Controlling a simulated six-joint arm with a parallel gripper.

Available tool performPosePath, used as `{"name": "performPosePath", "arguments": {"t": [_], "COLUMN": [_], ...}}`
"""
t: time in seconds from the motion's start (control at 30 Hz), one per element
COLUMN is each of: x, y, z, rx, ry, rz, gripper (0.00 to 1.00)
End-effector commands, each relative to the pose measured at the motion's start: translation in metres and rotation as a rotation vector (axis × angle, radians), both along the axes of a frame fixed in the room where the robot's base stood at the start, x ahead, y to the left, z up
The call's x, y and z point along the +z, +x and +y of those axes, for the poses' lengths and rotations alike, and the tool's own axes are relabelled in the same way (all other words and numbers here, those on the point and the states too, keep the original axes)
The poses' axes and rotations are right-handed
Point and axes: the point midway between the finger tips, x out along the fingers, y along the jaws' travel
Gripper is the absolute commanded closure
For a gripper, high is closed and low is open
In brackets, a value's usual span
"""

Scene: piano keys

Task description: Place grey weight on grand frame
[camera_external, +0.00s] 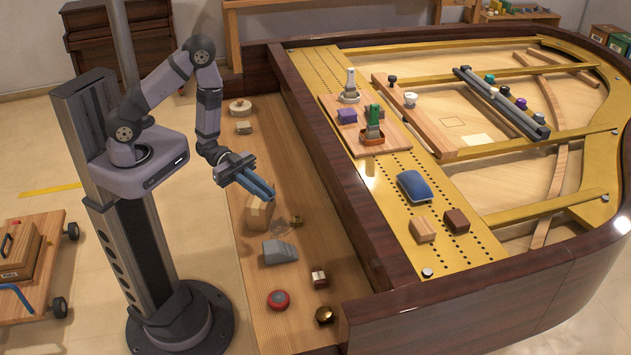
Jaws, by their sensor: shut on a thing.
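A grey wedge-shaped block (281,252), which looks like the grey weight, lies on the wooden shelf in front of the piano. My gripper (262,189) is above and behind it, clear of it, with its blue fingers pointing down to the right. The fingers are shut on a tan block (260,214), whose top is partly hidden by the fingertips. I cannot tell whether the tan block touches the shelf. The gold grand frame (385,211) lies to the right, beyond the dark piano rim.
Several small items share the shelf, among them a red round tin (278,299) and a small red-and-white box (319,279). The dark rim (340,180) stands between shelf and frame. The frame carries a blue cushion (414,186), two small blocks and a wooden board (390,139).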

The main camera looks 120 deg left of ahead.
Motion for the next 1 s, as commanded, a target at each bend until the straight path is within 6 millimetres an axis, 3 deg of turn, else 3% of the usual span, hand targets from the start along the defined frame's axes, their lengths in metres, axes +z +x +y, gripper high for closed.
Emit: {"name": "performPosePath", "arguments": {"t": [0.03,0.33,0.8,1.0], "x": [-0.002,0.013,-0.04,-0.054], "y": [0.0,-0.009,-0.095,-0.127], "z": [0.016,0.09,0.173,0.195], "rx": [0.034,0.203,0.489,0.583], "ry": [0.005,0.005,-0.004,-0.002], "rz": [-0.003,-0.005,-0.003,-0.005], "gripper": [1.0,1.0,1.0,1.0]}}
